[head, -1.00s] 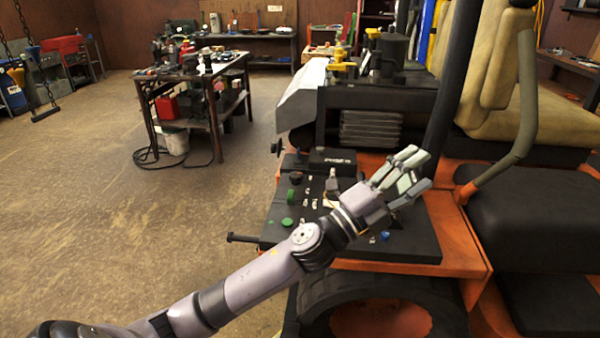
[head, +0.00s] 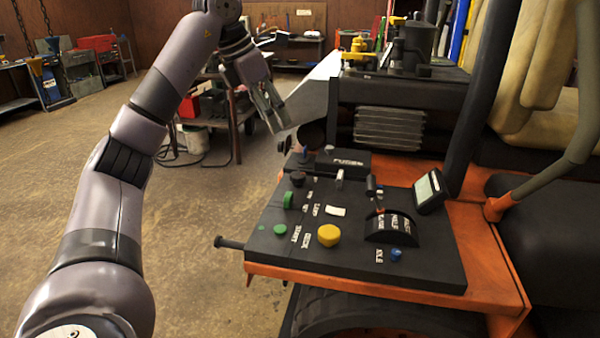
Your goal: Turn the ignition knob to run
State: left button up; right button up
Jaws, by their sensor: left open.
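The mower's black control panel (head: 350,262) fills the lower middle of the head view. On its left side are a dark round knob (head: 298,179), a green knob (head: 288,200) and a small green button (head: 280,229). I cannot read for certain which one is the ignition knob. A yellow knob (head: 329,235) sits nearer the middle, with white labels beside it. My left gripper (head: 274,115) is open and empty, raised above and beyond the panel's far left corner, touching no knob. My right gripper is not in view.
A fuse box (head: 343,162) and a small toggle stand on the panel's far part. A lever quadrant (head: 391,230), a blue knob (head: 396,254) and a tilted display (head: 430,190) are on the right. A workbench stands behind my left arm. Open floor lies left.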

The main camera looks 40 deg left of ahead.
aim_at(297, 174)
pick_arm(q)
jog(key=x, duration=1.7)
jog(key=shift+s+a+f+p, duration=0.2)
jog(key=shift+p, duration=0.1)
jog(key=shift+c, duration=0.3)
jog(key=c, duration=1.1)
